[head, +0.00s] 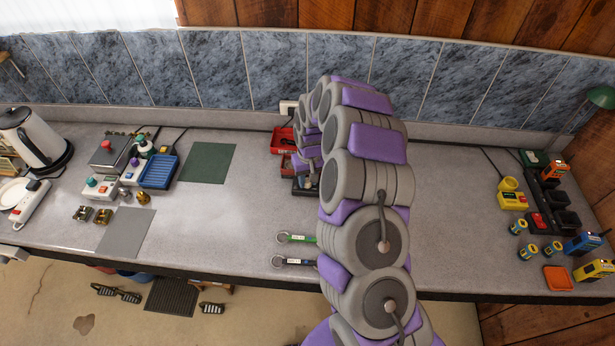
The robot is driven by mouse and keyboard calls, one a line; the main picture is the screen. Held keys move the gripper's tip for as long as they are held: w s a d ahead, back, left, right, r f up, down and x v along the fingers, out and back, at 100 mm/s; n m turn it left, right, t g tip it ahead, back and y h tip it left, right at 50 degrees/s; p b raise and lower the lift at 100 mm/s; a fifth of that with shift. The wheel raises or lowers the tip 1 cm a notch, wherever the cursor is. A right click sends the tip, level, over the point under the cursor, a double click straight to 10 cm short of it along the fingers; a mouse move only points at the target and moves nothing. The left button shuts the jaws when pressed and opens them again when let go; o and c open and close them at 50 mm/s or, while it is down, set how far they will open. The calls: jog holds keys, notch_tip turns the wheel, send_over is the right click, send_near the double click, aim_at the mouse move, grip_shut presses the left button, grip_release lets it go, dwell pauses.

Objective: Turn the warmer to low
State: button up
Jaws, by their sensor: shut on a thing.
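My gripper (306,176) is at the back middle of the counter, beyond the bend of my purple and grey arm. It points down at a small dark device (300,191), which looks like the warmer. The gripper is shut on a small part at the top of this device, probably its knob. My arm covers the right side of the device. The fingertips are small, and the knob's setting cannot be read.
Red trays (284,141) stand just behind and left of the gripper. A green mat (208,163), a blue tray (159,171) and a kettle (34,138) are left. Yellow devices (513,200) and a black rack (551,200) are right.

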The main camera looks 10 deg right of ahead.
jog(key=m, duration=0.5)
jog(key=shift+p, duration=0.4)
grip_shut()
jog(key=o, duration=0.8)
grip_release()
jog(key=shift+a, duration=0.1)
jog(key=shift+c, duration=0.2)
jog(key=shift+r, duration=0.1)
notch_tip(320, 180, up, 17)
jog(key=shift+d, duration=0.35)
jog(key=shift+s, duration=0.1)
